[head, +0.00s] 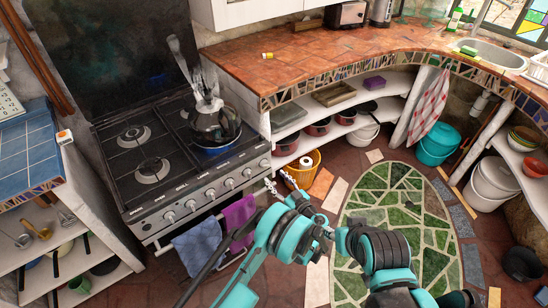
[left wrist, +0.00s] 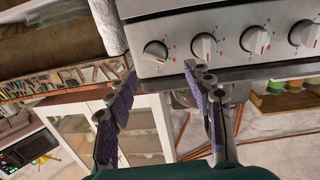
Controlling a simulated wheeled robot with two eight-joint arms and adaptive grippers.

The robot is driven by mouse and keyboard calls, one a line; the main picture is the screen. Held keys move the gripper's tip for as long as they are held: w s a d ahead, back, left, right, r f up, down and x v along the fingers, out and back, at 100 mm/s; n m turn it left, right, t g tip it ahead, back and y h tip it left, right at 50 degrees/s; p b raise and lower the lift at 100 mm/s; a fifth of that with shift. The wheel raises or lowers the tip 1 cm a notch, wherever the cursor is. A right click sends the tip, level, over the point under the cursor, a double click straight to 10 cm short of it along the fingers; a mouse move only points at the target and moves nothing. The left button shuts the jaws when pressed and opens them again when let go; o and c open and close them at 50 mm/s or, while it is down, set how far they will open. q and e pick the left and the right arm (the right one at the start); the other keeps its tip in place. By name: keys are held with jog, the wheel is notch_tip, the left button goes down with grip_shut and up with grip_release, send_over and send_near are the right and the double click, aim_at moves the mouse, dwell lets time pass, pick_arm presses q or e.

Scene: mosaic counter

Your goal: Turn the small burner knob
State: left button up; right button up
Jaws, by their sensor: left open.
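The stove (head: 185,165) stands at the left in the head view, with a row of several knobs along its sloping front panel. The knob at the right end (head: 264,162) is closest to my left gripper (head: 279,180), which is in front of and below the stove's right front corner. In the left wrist view, light knobs with red marks line the panel; the leftmost knob (left wrist: 155,51) lies just beyond the gap between my open, empty fingers (left wrist: 160,72). The fingers look apart from it. I cannot tell which knob is the small one. My right gripper does not show.
A blue towel (head: 197,247) and a purple towel (head: 238,218) hang below the knobs. A yellow bucket (head: 302,170) stands beside the stove. The green mosaic floor (head: 395,205) is largely clear.

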aim_at(265, 165)
pick_arm(q)
jog(key=x, duration=0.2)
jog(key=b+x, duration=0.1)
jog(key=x, duration=0.1)
jog(key=f+b+x, duration=0.1)
jog(key=x, duration=0.1)
jog(key=shift+w+d, duration=0.25)
jog(key=shift+w, duration=0.05)
jog(key=shift+w+a+r, duration=0.15)
jog(key=shift+w+a, duration=0.15)
jog(key=shift+w, duration=0.2)
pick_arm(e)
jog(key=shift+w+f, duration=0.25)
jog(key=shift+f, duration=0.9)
pick_arm(q)
jog(key=c, duration=1.2)
